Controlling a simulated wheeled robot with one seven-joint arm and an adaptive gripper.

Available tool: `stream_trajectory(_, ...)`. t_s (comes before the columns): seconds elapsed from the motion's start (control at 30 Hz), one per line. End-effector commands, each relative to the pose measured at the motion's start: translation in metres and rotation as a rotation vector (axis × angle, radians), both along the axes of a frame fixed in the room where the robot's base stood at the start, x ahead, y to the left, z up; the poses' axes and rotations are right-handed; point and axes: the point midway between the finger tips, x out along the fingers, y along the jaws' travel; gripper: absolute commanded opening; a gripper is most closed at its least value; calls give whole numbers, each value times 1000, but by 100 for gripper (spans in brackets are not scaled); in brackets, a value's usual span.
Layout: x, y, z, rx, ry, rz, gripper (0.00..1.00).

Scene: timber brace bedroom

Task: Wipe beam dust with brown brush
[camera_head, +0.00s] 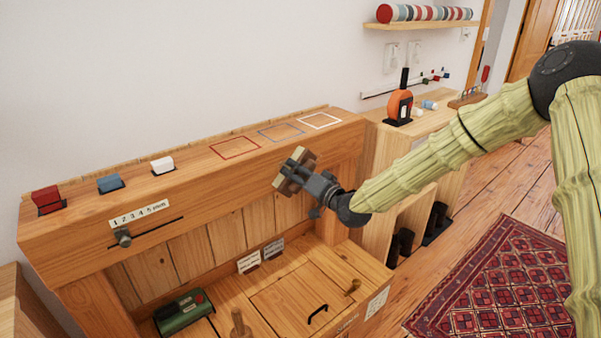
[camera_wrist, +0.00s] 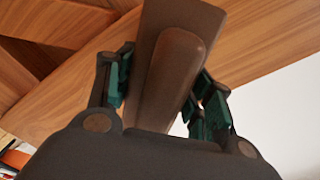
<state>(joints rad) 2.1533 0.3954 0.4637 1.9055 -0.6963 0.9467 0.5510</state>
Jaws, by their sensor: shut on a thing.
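The brown brush (camera_wrist: 180,62) is between the two green-padded fingers of my gripper (camera_wrist: 164,78) in the wrist view, and the fingers are shut on it. In the head view the brush (camera_head: 291,171) shows as a tan and dark block at the tip of my gripper (camera_head: 307,181). It is in front of the right part of the timber beam (camera_head: 200,180). I cannot tell whether it touches the beam. I cannot make out dust on the beam. The brush's working face is hidden in the wrist view.
Red (camera_head: 46,197), blue (camera_head: 110,183) and white (camera_head: 163,165) blocks sit on the beam's left part. Red (camera_head: 235,147), blue and white outlines mark its right part. A slider knob (camera_head: 123,237) projects from its front. An orange bottle (camera_head: 399,104) stands on the right cabinet.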

Motion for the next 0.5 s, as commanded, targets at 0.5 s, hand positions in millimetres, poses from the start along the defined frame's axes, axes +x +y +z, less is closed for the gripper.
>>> stream_trajectory(0.5, -16, 19, 0, 1, 1, -1, 30)
